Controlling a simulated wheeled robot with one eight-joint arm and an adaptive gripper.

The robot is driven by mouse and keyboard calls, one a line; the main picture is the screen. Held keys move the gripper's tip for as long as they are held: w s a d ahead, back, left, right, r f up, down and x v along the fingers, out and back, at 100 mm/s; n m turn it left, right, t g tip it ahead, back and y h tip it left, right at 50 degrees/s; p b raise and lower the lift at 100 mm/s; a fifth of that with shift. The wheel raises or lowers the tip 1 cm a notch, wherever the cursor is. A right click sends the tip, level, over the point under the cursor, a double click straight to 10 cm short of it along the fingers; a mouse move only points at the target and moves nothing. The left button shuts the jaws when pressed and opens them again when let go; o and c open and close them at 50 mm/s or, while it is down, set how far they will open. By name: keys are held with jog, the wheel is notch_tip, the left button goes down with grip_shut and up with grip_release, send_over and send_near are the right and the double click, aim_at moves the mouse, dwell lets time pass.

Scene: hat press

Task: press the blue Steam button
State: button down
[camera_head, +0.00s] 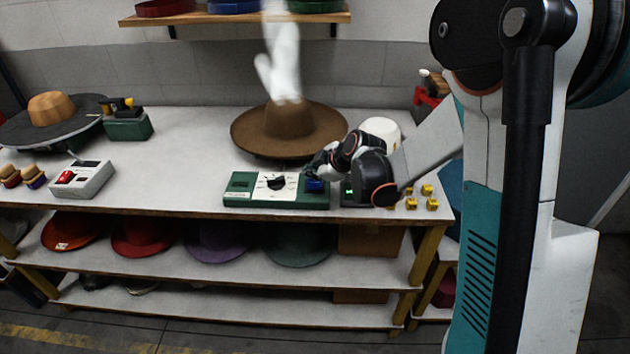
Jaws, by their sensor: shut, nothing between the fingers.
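The green control box (240,197) stands near the front edge of the bench. It has a white panel with a black dial (277,183) in the middle. The blue Steam button (315,186) is at the right end of the box. My gripper (312,173) is shut and empty, right at the blue button and just above it. I cannot tell whether the fingertips touch the button. My gripper and wrist hide part of the button's surroundings and the box's right end.
A grey box with a red button (82,179) stands to the left. Small yellow pieces (427,190) lie to the right. Several hats, such as the purple one (217,242), lie on the shelf below.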

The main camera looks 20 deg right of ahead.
aim_at(313, 185)
jog(key=shift+r, duration=0.2)
jog(key=shift+r+p, duration=1.7)
jog(key=shift+r, duration=0.75)
jog(key=s+r+m+h, duration=0.1)
jog(key=s+r+m, duration=0.35)
jog(key=s, duration=0.35)
jog(key=s+r+m+h, duration=0.1)
jog(key=s+r+m, duration=0.2)
jog(key=s+r, duration=0.45)
jog(key=s+f+m+g+h, duration=0.1)
jog(key=s+m, duration=0.5)
jog(key=s, duration=1.1)
jog(key=shift+s+d+f+h, duration=0.2)
jog(key=shift+s+d+h, duration=0.15)
jog(key=shift+d+h, duration=0.05)
